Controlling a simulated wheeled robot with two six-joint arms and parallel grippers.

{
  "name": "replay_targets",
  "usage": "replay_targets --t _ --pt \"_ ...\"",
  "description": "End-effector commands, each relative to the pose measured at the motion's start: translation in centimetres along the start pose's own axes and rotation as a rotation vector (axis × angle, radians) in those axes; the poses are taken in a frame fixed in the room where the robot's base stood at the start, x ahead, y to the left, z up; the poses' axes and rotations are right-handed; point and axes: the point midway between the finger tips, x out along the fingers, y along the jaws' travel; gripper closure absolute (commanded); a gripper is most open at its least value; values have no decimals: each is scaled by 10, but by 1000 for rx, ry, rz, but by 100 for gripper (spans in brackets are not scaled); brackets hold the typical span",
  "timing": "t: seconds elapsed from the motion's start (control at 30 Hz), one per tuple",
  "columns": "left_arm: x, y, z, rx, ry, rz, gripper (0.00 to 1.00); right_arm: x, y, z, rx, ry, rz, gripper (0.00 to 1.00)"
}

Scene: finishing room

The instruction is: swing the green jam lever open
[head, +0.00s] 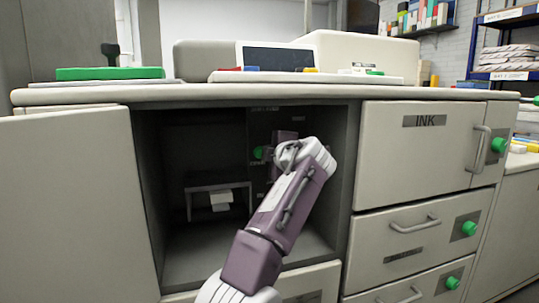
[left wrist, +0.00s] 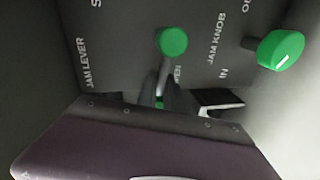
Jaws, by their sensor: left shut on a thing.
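The green jam lever (left wrist: 173,41) shows as a round green end on a pale stem, on a dark panel with a "JAM LEVER" label to its left in the left wrist view. My left gripper (left wrist: 165,95) is shut on the lever below the round end. Its fingers partly cover the stem and a label. In the head view my left arm reaches into the open cabinet bay, where a green knob (head: 258,152) shows beside it; I cannot tell which control that is. My right gripper is not in view.
A green jam knob (left wrist: 280,50) stands close to the right of the lever in the left wrist view. A small shelf (head: 218,187) stands inside.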

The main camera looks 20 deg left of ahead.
Motion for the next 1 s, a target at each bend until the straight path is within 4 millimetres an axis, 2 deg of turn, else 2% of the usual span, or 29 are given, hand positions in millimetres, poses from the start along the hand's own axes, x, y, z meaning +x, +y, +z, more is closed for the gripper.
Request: replay_targets --t 0.1,0.13,0.2,0.57,0.83,1.0 --pt "0 -2 -1 -1 3 -5 100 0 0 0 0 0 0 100" --pt "0 -2 -1 -1 3 -5 86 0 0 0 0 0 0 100" --pt "0 -2 0 0 2 -5 67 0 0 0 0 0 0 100" --pt "-5 -2 1 1 -1 -2 67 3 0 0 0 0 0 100" --pt "-62 -2 1 -1 -4 -2 67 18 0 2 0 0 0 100" --pt "-86 -2 1 0 -1 -3 67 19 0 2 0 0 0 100"
